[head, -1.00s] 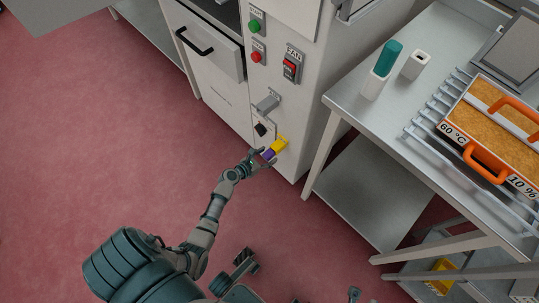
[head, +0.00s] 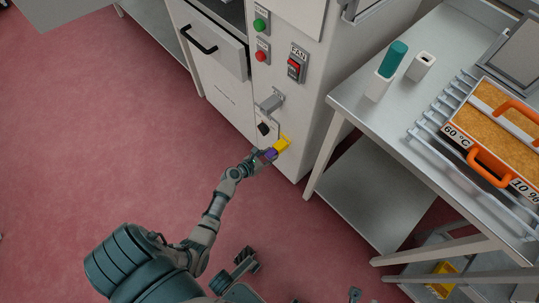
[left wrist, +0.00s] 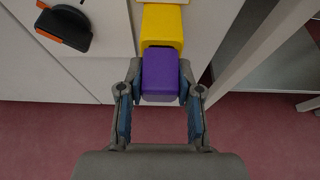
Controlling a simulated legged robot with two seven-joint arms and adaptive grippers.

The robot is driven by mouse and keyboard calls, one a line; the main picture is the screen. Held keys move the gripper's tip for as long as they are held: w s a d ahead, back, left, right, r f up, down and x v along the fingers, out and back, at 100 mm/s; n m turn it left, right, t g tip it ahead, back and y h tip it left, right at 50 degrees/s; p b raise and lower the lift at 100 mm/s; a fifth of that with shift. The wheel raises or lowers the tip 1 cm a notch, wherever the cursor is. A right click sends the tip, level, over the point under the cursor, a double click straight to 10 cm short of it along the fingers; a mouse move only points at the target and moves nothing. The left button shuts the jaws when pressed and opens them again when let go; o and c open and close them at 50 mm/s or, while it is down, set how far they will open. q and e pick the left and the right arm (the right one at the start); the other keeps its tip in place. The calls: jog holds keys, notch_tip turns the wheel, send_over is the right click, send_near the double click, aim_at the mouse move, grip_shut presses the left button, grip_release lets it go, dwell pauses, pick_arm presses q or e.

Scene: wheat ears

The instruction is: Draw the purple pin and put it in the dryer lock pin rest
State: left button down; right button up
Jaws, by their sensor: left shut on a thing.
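The purple pin (left wrist: 160,76) is a blocky purple piece in the left wrist view, lined up with a yellow block (left wrist: 162,24) on the front of the machine. A thin dark line shows between them, and I cannot tell whether the pin is still seated. My left gripper (left wrist: 160,72) is shut on the pin, one finger on each side. In the head view the pin (head: 270,154) and yellow block (head: 282,144) sit low on the machine. A grey bracket (head: 269,104) under a small unreadable label is above; I cannot confirm it is the rest.
A black knob (head: 264,129) is close to the yellow block. The fan switch (head: 295,66) and green and red buttons are higher. A metal table (head: 340,100) to the right holds white holders and an orange-handled tray. The red floor at left is clear.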

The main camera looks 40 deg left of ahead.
pick_arm(q)
jog(key=shift+s, duration=0.6)
jog(key=c, duration=1.6)
grip_release()
grip_shut()
jog(key=shift+s+a+r+p, duration=0.15)
jog(key=shift+s+p, duration=0.4)
jog(key=shift+s, duration=0.6)
jog(key=shift+s+a+p, duration=0.15)
jog(key=shift+s+p, duration=0.2)
jog(key=shift+s, duration=1.95)
